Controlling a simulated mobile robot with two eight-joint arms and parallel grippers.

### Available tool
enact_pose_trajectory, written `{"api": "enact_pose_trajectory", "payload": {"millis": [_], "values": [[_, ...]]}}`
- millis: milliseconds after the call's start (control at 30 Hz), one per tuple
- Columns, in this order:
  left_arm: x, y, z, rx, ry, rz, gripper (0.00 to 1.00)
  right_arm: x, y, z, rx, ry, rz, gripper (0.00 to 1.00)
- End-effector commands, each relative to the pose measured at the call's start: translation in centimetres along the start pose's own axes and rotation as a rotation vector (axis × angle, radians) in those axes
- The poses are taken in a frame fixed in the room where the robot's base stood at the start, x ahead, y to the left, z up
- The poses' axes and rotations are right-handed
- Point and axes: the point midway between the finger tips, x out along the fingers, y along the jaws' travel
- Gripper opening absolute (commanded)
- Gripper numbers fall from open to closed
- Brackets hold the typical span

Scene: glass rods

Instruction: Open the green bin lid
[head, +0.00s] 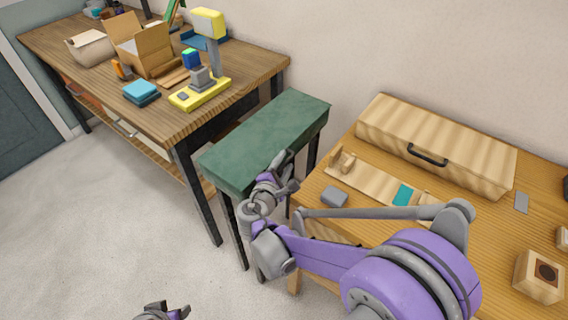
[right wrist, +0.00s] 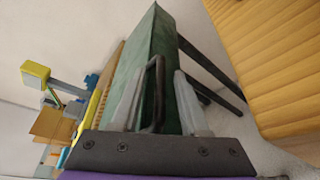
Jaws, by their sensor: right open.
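The green bin (head: 262,135) is a long green box on dark legs, between the two tables. Its lid looks closed. In the right wrist view the green bin (right wrist: 150,50) runs away from the camera, and a dark handle (right wrist: 159,68) stands on its near side. My right gripper (head: 284,170) is at the bin's near right side. In the right wrist view its two pale fingers (right wrist: 157,95) are open, one on each side of the handle. Contact cannot be told. My left gripper (head: 165,312) shows only in part at the bottom edge of the head view.
A wooden table (head: 160,95) at left holds a yellow stand (head: 205,90), cardboard boxes and blue items. A wooden table (head: 350,155) at right bears a long wooden case (head: 430,130) with a dark handle. The wall is close behind. The floor (head: 130,220) in front is clear.

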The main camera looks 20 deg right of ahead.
Motion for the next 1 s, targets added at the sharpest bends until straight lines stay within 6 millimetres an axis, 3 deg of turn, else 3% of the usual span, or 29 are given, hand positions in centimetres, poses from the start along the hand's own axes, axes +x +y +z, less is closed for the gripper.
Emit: {"api": "enact_pose_trajectory", "payload": {"millis": [33, 267, 1000], "values": [[0.0, 0.0, 0.0, 0.0, 0.0, 0.0, 0.5, -0.02, 0.0, 0.0, 0.0, 0.0, 0.0, 0.41], [0.0, 0.0, 0.0, 0.0, 0.0, 0.0, 0.5, -0.04, 0.0, -0.01, 0.0, 0.0, 0.0, 0.0], [0.0, 0.0, 0.0, 0.0, 0.0, 0.0, 0.5, -0.06, -0.01, -0.02, 0.0, 0.0, 0.0, 0.0]]}}
